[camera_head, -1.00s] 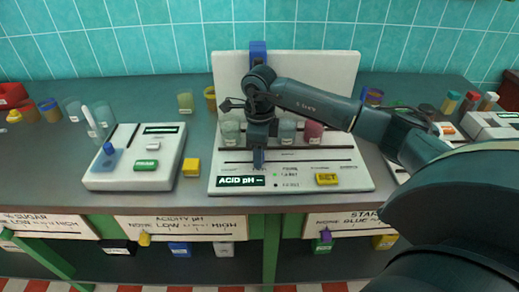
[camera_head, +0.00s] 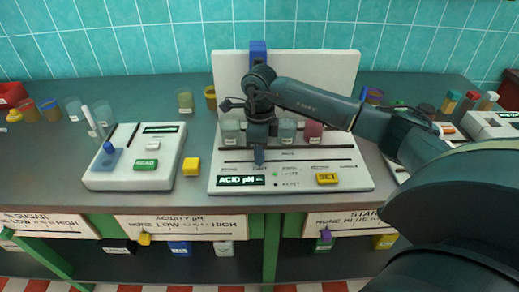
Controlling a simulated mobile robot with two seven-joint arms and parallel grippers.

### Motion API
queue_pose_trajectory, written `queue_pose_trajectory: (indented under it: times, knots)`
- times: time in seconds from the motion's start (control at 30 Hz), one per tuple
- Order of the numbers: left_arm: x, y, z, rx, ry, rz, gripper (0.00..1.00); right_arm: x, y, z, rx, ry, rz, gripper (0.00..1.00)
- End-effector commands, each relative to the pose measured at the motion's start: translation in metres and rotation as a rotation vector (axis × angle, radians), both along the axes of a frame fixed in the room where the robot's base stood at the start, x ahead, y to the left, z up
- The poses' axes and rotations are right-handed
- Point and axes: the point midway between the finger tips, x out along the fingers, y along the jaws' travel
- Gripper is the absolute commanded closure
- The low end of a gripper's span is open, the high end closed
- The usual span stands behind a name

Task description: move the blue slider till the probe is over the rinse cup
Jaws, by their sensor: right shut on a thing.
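The white pH stand (camera_head: 350,180) is at the middle of the bench, with an "ACID pH" display and a yellow SET button. The blue slider knob (camera_head: 259,157) stands at a slot in its base. My right gripper (camera_head: 259,147) points down and is shut on the slider. A blue block (camera_head: 258,52) tops the stand's back panel in line with it. A greenish cup (camera_head: 230,131) stands left of the gripper; a grey-blue cup (camera_head: 287,130) and a red cup (camera_head: 313,131) stand right. The probe tip is hidden behind my gripper. I cannot read which cup is the rinse cup. My left gripper is not in view.
A white READ device (camera_head: 135,165) with a blue knob is at the left. Several cups stand along the back. My right arm covers the bench's right side.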

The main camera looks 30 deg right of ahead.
Motion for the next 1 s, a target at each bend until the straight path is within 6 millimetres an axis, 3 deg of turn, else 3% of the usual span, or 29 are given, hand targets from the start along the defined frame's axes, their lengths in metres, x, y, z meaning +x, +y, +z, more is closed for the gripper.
queue_pose_trajectory:
  times: [0.13, 0.43, 0.83, 0.87, 1.0]
  knots:
    - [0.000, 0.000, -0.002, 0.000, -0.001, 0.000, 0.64, -0.006, -0.012, -0.001, -0.003, 0.000, -0.003, 1.00]
    - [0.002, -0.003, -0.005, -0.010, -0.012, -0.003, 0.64, -0.037, -0.061, -0.001, -0.003, 0.000, -0.004, 1.00]
    - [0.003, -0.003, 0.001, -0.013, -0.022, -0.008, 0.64, -0.040, -0.067, 0.001, -0.001, -0.002, -0.001, 1.00]
    - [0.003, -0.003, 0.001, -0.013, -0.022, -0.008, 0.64, -0.040, -0.067, 0.001, -0.001, -0.002, -0.001, 0.75]
    - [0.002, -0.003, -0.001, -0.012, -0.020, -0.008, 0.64, -0.040, -0.067, 0.001, -0.001, -0.001, -0.001, 0.63]
